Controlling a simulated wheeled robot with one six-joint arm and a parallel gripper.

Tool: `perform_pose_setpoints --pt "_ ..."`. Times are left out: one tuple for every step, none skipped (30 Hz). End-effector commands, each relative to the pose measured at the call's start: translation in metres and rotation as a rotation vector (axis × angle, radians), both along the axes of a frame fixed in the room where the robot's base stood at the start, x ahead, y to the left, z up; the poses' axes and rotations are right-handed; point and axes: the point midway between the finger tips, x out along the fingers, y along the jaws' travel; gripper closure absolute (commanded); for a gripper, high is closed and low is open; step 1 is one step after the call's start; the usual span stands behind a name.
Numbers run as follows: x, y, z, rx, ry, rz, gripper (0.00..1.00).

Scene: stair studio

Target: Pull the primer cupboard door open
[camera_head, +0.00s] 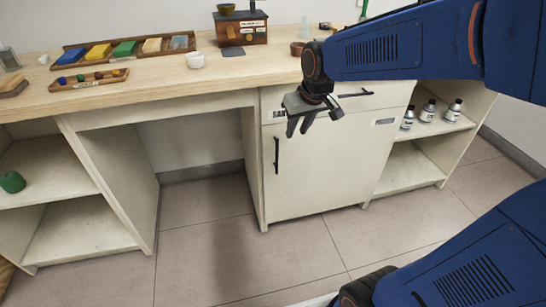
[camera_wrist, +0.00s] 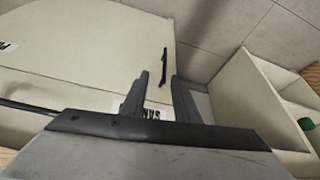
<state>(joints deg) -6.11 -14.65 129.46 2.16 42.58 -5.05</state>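The primer cupboard door (camera_head: 325,165) is a cream panel below a drawer, and it looks shut. A label (camera_head: 385,122) sits at its upper right, too small to read; in the wrist view part of a label starting with P (camera_wrist: 6,47) shows at the left. The door's black vertical bar handle (camera_head: 276,155) is near its left edge. It also shows in the wrist view (camera_wrist: 164,68), just beyond the fingertips. My gripper (camera_head: 298,131) is open and empty, fingers pointing down in front of the drawer, above the handle and apart from it.
The drawer (camera_head: 320,100) above has a black handle (camera_head: 355,94) and a label partly hidden in the wrist view. An open shelf with bottles (camera_head: 428,110) is at the right. Left of the door is an open knee space (camera_head: 195,145). The worktop (camera_head: 230,72) holds trays. The floor in front is clear.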

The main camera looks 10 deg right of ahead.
Motion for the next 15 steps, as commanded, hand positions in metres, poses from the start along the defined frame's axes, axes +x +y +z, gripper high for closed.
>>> perform_pose_setpoints --pt "0.011 0.004 -0.004 -0.001 0.005 0.008 0.72" --pt "0.016 0.006 -0.006 0.0 0.005 0.011 0.72" --pt "0.023 0.008 -0.007 -0.001 0.004 0.015 0.72" --pt "0.027 0.009 -0.008 0.0 0.003 0.017 0.72" --pt "0.03 0.01 -0.009 0.0 0.004 0.02 0.72" --pt "0.033 0.011 -0.01 0.0 0.004 0.023 0.72" --pt "0.035 0.012 -0.011 -0.001 0.004 0.024 0.72" --pt "0.036 0.012 -0.012 -0.001 0.004 0.025 0.72" --pt "0.038 0.013 -0.013 0.0 0.004 0.025 0.72" --pt "0.039 0.013 -0.014 -0.001 0.004 0.026 0.72" --pt "0.039 0.013 -0.015 -0.001 0.005 0.026 0.72" --pt "0.041 0.013 -0.018 -0.001 0.005 0.026 0.72" --pt "0.042 0.014 -0.021 -0.001 0.005 0.026 0.72" --pt "0.043 0.014 -0.024 -0.001 0.005 0.026 0.72" --pt "0.045 0.014 -0.029 -0.001 0.006 0.026 0.72"
